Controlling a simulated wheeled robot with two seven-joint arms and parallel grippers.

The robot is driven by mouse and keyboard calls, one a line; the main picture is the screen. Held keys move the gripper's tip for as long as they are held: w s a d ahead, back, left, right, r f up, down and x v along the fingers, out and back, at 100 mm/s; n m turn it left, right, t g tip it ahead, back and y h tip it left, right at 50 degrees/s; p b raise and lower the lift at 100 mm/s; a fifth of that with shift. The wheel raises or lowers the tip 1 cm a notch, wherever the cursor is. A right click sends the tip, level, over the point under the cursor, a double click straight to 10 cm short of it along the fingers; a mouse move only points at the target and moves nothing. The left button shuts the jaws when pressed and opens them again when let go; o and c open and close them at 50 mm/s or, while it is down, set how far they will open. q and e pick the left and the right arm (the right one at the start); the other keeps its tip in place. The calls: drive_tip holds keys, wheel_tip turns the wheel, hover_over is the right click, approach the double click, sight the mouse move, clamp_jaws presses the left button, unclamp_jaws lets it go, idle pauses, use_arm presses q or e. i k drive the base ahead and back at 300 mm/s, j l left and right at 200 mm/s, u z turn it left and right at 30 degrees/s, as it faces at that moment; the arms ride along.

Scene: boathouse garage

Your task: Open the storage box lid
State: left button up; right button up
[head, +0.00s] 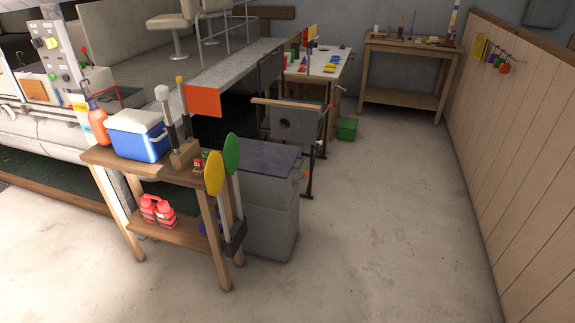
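A tall grey box, which looks like the storage box (272,218), stands on the concrete floor near the middle of the head view. Its flat, dark bluish-grey lid (265,157) lies shut on top. The front wooden table and the paddles hide part of its left side. No handle or latch on the lid can be made out from here. Neither of my grippers shows in the head view.
A wooden table (185,172) just left of the box carries a blue-and-white cooler (139,138). Yellow and green paddles (224,165) stand upright at its edge.

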sight(272, 159)
drive_tip(key=i+l+u, duration=0.2)
drive_tip(key=u, duration=0.2)
drive_tip(key=i+l+u, duration=0.15)
drive_tip(key=l+u, duration=0.3)
drive_tip(key=i+l+u, duration=0.1)
drive_tip(key=u, duration=0.3)
drive_tip(key=i+l+u, duration=0.25)
drive_tip(key=l, duration=1.1)
drive_tip(key=k+l+u, duration=0.1)
drive_tip(key=l+u, duration=0.15)
drive_tip(key=l, duration=1.05)
